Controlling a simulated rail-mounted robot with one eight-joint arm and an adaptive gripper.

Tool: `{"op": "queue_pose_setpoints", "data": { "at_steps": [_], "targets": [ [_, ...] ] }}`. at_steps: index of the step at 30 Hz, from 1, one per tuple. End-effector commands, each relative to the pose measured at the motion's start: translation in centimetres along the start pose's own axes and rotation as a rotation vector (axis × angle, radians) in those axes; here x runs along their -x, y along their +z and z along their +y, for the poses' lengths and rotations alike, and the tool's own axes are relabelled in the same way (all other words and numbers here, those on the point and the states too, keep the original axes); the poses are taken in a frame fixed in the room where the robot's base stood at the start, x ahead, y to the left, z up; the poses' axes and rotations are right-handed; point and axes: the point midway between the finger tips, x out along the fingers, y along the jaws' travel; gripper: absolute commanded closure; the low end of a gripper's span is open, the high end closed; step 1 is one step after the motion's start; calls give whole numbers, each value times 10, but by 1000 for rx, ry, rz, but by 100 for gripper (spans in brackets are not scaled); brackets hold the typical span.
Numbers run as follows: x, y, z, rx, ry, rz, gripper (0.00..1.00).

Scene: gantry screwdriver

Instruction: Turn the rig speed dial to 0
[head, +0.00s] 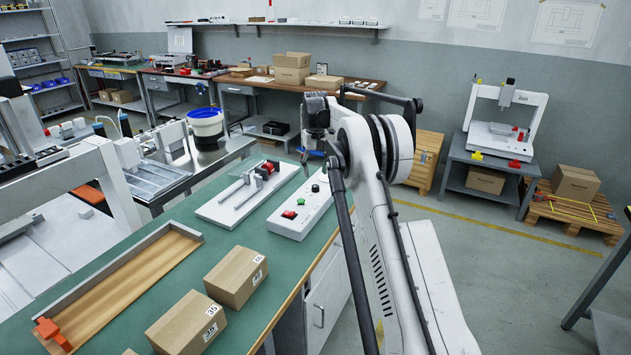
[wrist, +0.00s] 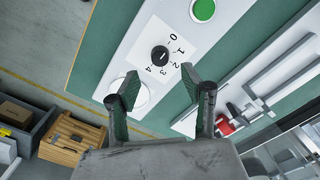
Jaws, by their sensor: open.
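The speed dial (wrist: 159,54) is a small round black knob on a white plate printed 0 to 4 in the wrist view. A pale line shows on the knob, but I cannot tell surely which number it points to. My gripper (wrist: 160,76) is open and empty. Its two fingers are spread below the dial in the wrist view, apart from it. The left finger partly covers a round white collar (wrist: 143,100).
A white fixture with rails and a red part (head: 238,203) lies left of the box. The bench's right edge is close to the control box.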

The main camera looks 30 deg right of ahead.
Motion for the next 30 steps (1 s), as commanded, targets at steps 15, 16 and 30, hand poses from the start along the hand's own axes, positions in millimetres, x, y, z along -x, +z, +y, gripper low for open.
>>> {"op": "queue_pose_setpoints", "data": {
  "at_steps": [15, 16, 30],
  "targets": [
    [57, 0, 0, 0, 0, 0, 57],
    [57, 0, 0, 0, 0, 0, 57],
    [58, 1, -1, 1, 0, 1, 57]
  ]
}}
